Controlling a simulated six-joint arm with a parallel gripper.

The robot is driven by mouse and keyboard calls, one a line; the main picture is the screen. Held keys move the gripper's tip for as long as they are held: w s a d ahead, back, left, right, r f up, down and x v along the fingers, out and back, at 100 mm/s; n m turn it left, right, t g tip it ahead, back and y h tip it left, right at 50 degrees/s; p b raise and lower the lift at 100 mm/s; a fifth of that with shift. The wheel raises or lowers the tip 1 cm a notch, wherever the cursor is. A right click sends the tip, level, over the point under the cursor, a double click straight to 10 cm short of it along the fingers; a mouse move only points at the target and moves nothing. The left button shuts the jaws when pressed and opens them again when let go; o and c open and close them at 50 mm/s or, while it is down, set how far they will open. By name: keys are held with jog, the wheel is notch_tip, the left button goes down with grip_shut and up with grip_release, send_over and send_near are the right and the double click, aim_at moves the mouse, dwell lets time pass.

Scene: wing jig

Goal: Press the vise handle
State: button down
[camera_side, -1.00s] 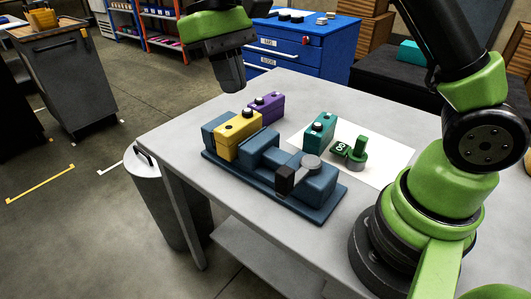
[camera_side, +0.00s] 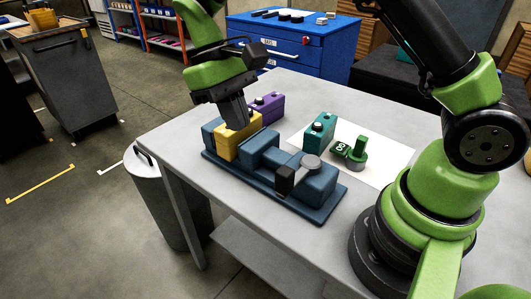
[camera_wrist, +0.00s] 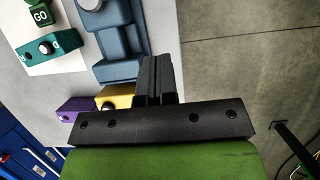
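The blue vise (camera_side: 262,152) stands on a blue base plate along the near side of the table; it also shows in the wrist view (camera_wrist: 118,42). Its handle (camera_side: 285,180) is a dark block on a short lever by a round grey pivot, at the near right end. A yellow block (camera_side: 228,148) sits at the vise's far left end, partly hidden by my gripper. My gripper (camera_side: 237,118) points down at that block's top; I cannot tell if they touch. In the wrist view its fingers (camera_wrist: 155,80) are together with nothing visible between them. The handle is apart from it.
A purple block (camera_side: 268,105) stands behind the vise. A teal block (camera_side: 320,130) and a green piece marked "GO" (camera_side: 357,152) stand on or by a white sheet (camera_side: 388,160) to the right. The table's left end is clear.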

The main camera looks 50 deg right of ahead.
aim_at(275, 184)
jog(key=shift+s+f, duration=1.3)
jog(key=shift+s, duration=0.25)
jog(key=shift+s+f, duration=1.25)
jog(key=shift+s, duration=0.25)
